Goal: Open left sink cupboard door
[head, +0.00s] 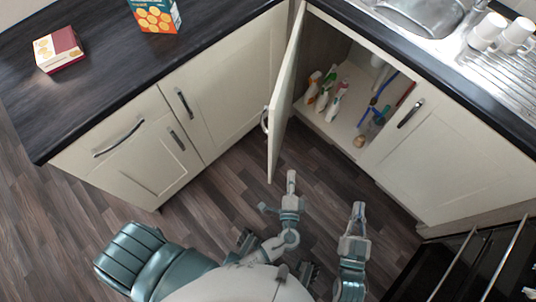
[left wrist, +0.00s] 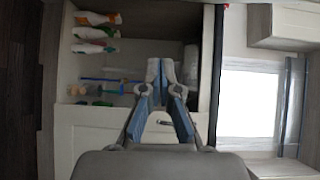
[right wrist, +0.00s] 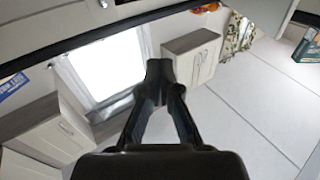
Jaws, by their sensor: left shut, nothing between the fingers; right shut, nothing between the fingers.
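The left sink cupboard door (head: 286,95) stands wide open, seen nearly edge-on in the head view, with its handle (head: 265,120) on the left side. The open cupboard (head: 348,128) shows its inside and the items in it; its inside also shows in the left wrist view (left wrist: 140,50). My left gripper (head: 291,176) is shut and empty, just below the door's lower end in the head view; its shut fingertips show in the left wrist view (left wrist: 160,66). I cannot tell whether it touches the door. My right gripper (head: 358,208) is shut and empty, further right, apart from the door.
Several bottles (head: 328,90) and brushes (head: 377,110) stand in the cupboard. The right sink cupboard door (head: 433,155) is closed. A sink (head: 420,12) and white mugs (head: 488,30) are above. An oven (head: 470,265) is at lower right.

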